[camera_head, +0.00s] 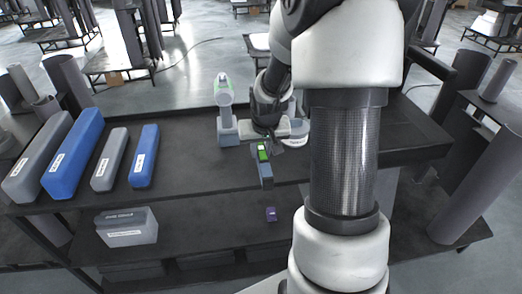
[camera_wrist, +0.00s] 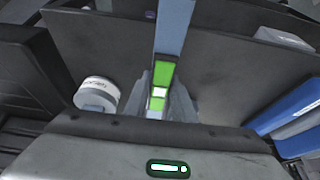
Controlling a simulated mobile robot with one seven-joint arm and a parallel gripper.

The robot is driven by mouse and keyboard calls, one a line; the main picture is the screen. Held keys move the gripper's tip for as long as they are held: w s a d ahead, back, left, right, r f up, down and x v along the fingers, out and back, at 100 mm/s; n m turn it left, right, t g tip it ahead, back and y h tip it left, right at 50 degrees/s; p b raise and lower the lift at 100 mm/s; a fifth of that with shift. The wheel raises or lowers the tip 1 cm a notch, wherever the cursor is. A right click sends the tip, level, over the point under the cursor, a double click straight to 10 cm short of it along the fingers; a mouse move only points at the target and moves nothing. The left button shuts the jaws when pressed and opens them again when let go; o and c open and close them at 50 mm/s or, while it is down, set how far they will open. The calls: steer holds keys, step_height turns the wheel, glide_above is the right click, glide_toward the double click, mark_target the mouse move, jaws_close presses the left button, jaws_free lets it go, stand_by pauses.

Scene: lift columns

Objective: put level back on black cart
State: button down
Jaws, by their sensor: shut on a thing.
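The level is a thin blue-grey bar with a bright green part (camera_head: 264,165). It is held over the front part of the black cart's top shelf (camera_head: 200,185). It also shows in the wrist view (camera_wrist: 174,32), running away from the jaws. My gripper (camera_head: 270,143) is shut on the level, with a finger on each side of it in the wrist view (camera_wrist: 168,98). In the head view my arm hides part of the cart's right side. I cannot tell whether the level touches the shelf.
Grey and blue long cases (camera_head: 72,155) lie on the left of the top shelf. A green-and-grey drill-like tool (camera_head: 225,110) stands behind the level. A white round item (camera_wrist: 97,94) is close by. A grey box (camera_head: 126,227) and small purple item (camera_head: 271,214) sit lower.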

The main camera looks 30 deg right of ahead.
steer(key=shift+f+b, duration=0.45)
steer(key=shift+f, duration=0.15)
steer(key=c, duration=1.5)
jaws_free()
steer(key=shift+r, duration=0.1)
steer(key=shift+r+p, duration=0.2)
steer(key=shift+p, duration=0.1)
steer(key=p+v, duration=0.2)
steer(key=v, duration=1)
steer(key=shift+s+r+p, duration=0.1)
steer(key=shift+r+p, duration=0.25)
